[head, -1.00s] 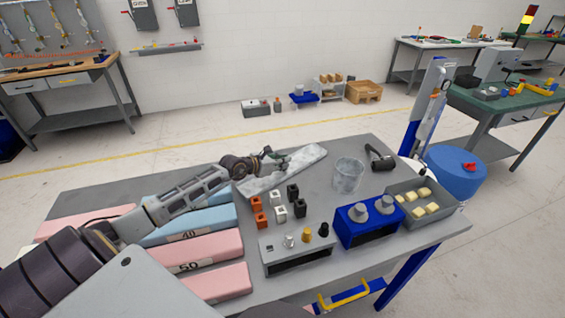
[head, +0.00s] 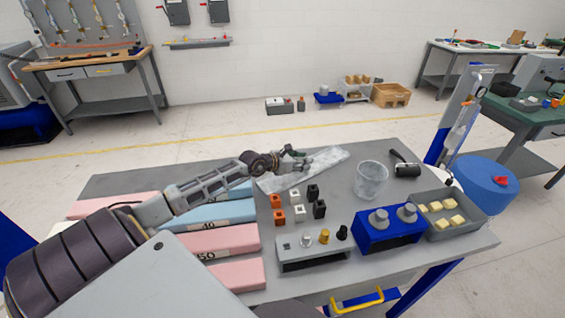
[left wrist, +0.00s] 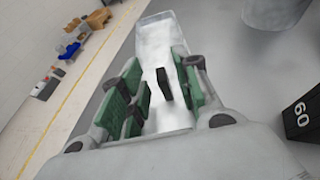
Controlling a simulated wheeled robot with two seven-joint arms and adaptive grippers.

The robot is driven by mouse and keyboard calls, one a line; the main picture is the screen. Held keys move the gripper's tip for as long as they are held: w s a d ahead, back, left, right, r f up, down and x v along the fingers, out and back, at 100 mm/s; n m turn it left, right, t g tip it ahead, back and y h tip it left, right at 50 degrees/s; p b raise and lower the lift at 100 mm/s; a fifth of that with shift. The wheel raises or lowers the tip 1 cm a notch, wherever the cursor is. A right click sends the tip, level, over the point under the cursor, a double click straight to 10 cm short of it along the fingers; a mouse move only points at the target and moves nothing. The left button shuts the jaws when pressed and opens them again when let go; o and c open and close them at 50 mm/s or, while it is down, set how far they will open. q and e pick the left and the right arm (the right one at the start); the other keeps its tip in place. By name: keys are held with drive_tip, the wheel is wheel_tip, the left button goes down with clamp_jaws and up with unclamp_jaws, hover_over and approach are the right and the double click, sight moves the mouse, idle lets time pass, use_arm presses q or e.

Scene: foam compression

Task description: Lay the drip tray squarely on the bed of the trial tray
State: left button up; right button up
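A long, shallow, pale marbled tray (head: 325,163) lies slantwise at the back of the grey table. It may be the drip tray or the trial tray; I cannot tell which. In the left wrist view the tray (left wrist: 160,40) has clear edges, and a small black upright piece (left wrist: 164,88) stands over it. My left gripper (head: 298,158) is over the tray's near part. Its green-padded fingers (left wrist: 160,92) are apart, one on each side of the black piece, with gaps showing. No second such tray shows clearly. My right gripper is out of view.
A grey bin (head: 470,226) holds yellow cubes. Small orange, white and black blocks (head: 297,214), a blue box (head: 388,238) and pink and blue slabs (head: 215,240) crowd the front.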

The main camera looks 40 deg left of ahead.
use_arm(q)
drive_tip(key=shift+v, duration=1)
drive_tip(key=shift+s+a+r, duration=0.1)
drive_tip(key=shift+s+r, duration=0.05)
drive_tip(key=shift+s, duration=0.3)
drive_tip(key=shift+v, duration=1.3)
drive_tip(key=shift+s+a+r, duration=0.15)
drive_tip(key=shift+s, duration=0.2)
drive_tip(key=shift+s+a+r, duration=0.15)
drive_tip(key=shift+s, duration=0.2)
drive_tip(key=shift+v, duration=0.8)
drive_tip(key=shift+s+r, duration=0.15)
drive_tip(key=shift+s, duration=0.1)
drive_tip(key=shift+s+a+r, duration=0.1)
drive_tip(key=shift+s, duration=0.2)
drive_tip(key=shift+s+a+r, duration=0.15)
drive_tip(key=shift+s+r, duration=0.1)
drive_tip(key=shift+s, duration=0.2)
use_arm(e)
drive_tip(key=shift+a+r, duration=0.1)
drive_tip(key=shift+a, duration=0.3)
